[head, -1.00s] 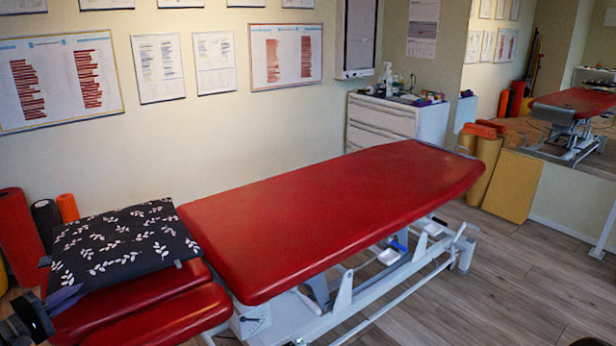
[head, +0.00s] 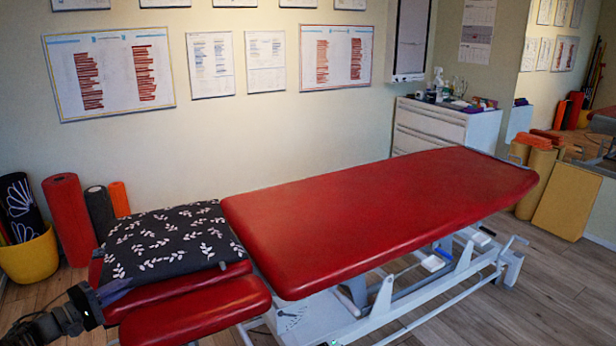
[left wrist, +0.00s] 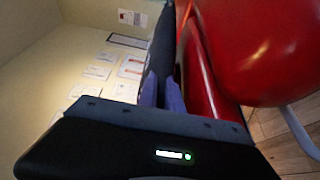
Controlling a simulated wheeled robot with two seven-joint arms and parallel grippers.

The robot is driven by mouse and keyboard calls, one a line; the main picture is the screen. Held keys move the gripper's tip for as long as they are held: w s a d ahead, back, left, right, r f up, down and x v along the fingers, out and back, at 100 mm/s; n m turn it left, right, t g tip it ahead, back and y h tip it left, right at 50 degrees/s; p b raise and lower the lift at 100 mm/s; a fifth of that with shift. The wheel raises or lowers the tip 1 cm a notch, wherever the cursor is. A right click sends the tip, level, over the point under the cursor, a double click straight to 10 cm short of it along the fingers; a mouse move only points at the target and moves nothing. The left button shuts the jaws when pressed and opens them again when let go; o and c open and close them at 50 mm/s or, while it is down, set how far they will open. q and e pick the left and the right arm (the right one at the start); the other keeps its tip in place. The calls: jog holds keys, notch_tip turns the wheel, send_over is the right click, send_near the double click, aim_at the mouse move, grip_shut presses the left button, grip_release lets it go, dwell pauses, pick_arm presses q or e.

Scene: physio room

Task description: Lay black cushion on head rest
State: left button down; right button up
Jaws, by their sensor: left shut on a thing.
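The black cushion (head: 168,240) with white leaf sprigs lies over the red head rest (head: 232,268) at the left end of the treatment table. It looks nearly flat, and I cannot tell whether it rests fully on the pad. My left gripper (head: 112,291) is at the cushion's near left corner and is shut on it. In the left wrist view the gripper's fingers (left wrist: 162,95) close on the dark edge of the cushion (left wrist: 160,50), with the red padding right beside it. My right gripper is not in view.
The long red table top (head: 370,215) stretches to the right on a white frame. A yellow pot (head: 30,257) and a red roller (head: 68,215) stand at the left by the wall. A white drawer cabinet (head: 430,130) stands behind. Wooden floor is clear at the front right.

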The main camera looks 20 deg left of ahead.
pick_arm(q)
jog(key=shift+f+b, duration=0.55)
jog(key=shift+f, duration=0.35)
jog(key=c, duration=1.4)
grip_release()
jog(key=shift+c, duration=0.2)
jog(key=shift+f, duration=0.15)
jog(key=v, duration=0.8)
jog(key=shift+b, duration=0.35)
